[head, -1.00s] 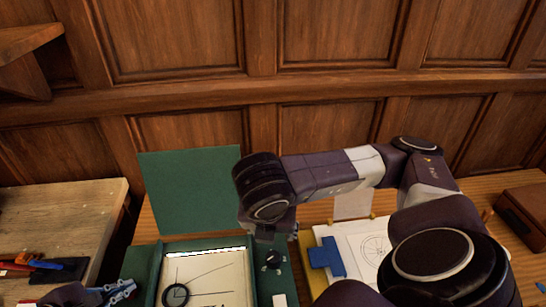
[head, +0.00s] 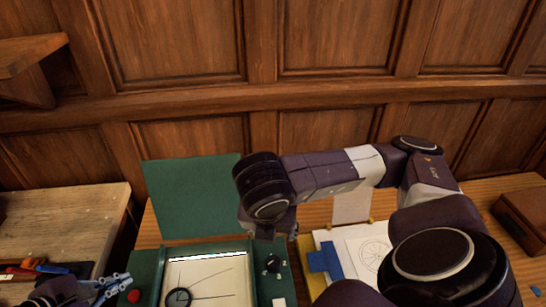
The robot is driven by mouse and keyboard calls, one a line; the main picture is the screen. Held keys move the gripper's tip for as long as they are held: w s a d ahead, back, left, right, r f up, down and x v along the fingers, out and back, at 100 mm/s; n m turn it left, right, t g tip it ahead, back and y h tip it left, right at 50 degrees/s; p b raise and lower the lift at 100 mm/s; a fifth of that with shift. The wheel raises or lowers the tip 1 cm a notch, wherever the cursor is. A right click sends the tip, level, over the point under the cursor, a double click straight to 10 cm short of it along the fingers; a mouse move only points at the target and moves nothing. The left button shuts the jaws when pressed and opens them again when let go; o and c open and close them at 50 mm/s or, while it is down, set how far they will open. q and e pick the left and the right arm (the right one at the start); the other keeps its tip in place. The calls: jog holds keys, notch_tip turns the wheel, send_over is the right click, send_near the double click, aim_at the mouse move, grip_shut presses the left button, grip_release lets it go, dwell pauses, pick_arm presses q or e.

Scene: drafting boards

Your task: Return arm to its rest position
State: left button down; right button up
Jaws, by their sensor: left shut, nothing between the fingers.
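My left gripper (head: 118,281) shows at the bottom left with pale grey-blue fingers. It is shut and empty, beside the left edge of the green drafting case (head: 146,283). My right arm (head: 330,172) reaches across from the right. Its wrist (head: 262,186) points down over the back of the case, and its fingers cannot be made out. The case's raised green lid (head: 193,196) stands behind. A drawing sheet (head: 225,285) with a black ring (head: 178,298) lies in the case.
A wooden side bench (head: 75,215) with coloured tools (head: 22,270) is at left. A red button (head: 133,296) and a dark knob (head: 273,265) are on the case. A brown box (head: 523,219) stands far right.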

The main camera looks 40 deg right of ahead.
pick_arm(q)
jog(key=shift+r, duration=0.5)
